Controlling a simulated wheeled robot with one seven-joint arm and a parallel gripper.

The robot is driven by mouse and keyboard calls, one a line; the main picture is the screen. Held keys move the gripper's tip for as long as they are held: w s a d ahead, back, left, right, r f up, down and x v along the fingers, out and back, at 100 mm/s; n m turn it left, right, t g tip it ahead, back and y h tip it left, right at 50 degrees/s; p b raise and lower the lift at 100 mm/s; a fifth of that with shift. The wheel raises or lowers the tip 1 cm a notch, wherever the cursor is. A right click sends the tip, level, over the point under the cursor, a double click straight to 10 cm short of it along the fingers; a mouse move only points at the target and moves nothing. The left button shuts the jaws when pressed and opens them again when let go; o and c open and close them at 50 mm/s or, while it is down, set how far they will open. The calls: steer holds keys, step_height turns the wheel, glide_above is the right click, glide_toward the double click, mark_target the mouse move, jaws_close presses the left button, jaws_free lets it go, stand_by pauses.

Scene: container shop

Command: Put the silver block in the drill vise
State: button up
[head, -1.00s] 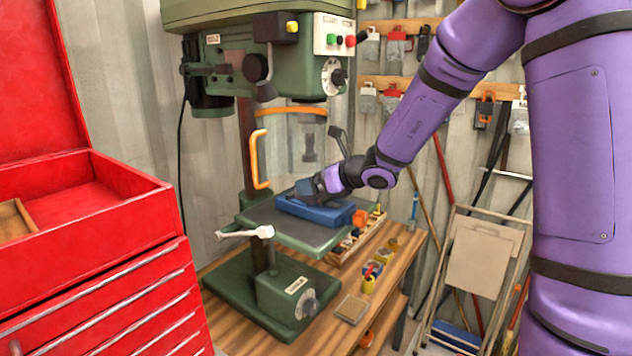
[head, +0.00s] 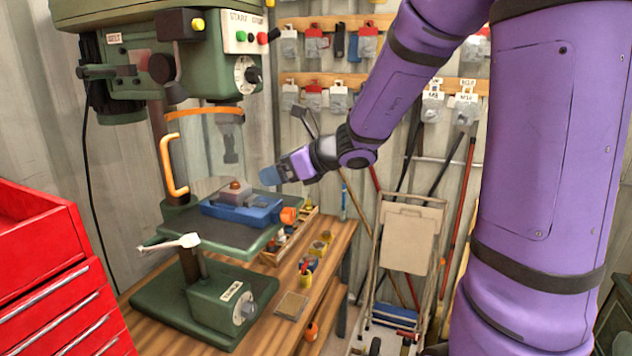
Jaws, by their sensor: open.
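The blue drill vise (head: 262,214) sits on the drill press table, with an orange end at its right. A grey, silver-looking block (head: 228,196) with a small reddish-brown knob on top sits at the top of the vise. It appears to be between the vise jaws, but I cannot tell how deep it sits. My gripper (head: 268,177) is up and to the right of the block, apart from it and the vise. It is open and nothing shows in it; its fingertips are small in the view.
The green drill press (head: 120,60) has a clear guard with an orange handle (head: 168,165) left of the vise. A white lever (head: 172,243) sticks out in front. The wooden bench (head: 318,262) holds small pots and a tray. A red tool chest (head: 55,290) stands at left.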

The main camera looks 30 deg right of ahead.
steer(key=s+a+r+n+g, duration=0.2)
steer(key=s+a+n+g, duration=0.1)
steer(key=s+n, duration=0.5)
steer(key=s+a+r+n+g, duration=0.15)
steer(key=s+a+n, duration=0.25)
steer(key=s+n, duration=0.4)
steer(key=s+d+n+g+h, duration=0.1)
steer(key=s+d+n+h, duration=0.6)
steer(key=s+n, duration=0.5)
steer(key=shift+s+d+r+n+h, duration=0.2)
steer(key=shift+d+r+n+h, duration=0.1)
steer(key=shift+r+h, duration=0.15)
